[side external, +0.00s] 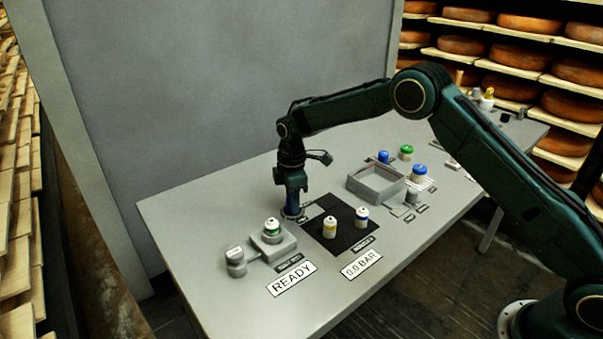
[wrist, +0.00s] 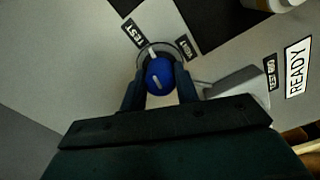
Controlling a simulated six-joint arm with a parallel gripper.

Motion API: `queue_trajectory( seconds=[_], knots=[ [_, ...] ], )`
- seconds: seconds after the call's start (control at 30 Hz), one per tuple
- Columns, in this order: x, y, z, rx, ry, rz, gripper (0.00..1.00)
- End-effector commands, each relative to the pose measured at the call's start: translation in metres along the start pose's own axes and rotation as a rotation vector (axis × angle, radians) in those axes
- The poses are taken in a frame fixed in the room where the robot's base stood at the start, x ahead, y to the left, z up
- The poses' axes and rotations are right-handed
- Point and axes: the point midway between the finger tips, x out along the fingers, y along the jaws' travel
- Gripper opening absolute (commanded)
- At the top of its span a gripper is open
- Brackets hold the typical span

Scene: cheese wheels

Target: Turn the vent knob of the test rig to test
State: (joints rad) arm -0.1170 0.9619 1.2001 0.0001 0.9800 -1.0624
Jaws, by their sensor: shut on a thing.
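The vent knob (wrist: 159,77) is a blue round knob with a white line on top, set in a grey ring, in the wrist view. My gripper (wrist: 160,88) is shut on the knob, one finger on each side. A TEST label (wrist: 134,32) lies to the upper left and a VENT label (wrist: 185,49) to the upper right. A thin pale pointer (wrist: 152,51) at the ring slants up between the labels, seemingly closer to TEST. In the side view my gripper (side external: 292,200) points down at the knob, which it mostly hides.
A grey test block (side external: 284,246) holds a green-banded white jar (side external: 272,227) close to my gripper. READY (side external: 292,279) and 0.0 BAR (side external: 361,264) signs lie in front. Two jars stand on a black mat (side external: 345,210). A grey tray (side external: 362,192) and several capped jars are farther right.

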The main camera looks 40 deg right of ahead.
Motion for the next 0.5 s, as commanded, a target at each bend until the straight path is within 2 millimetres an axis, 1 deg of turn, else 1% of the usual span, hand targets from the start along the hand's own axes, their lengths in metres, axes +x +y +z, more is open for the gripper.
queue_trajectory(
  seconds=[0.2,0.5],
  knots=[
    [-0.0013,0.0004,-0.0003,-0.134,0.001,0.001,0.08],
    [-0.0014,0.0005,-0.0004,-0.210,0.001,0.002,0.08]
  ],
)
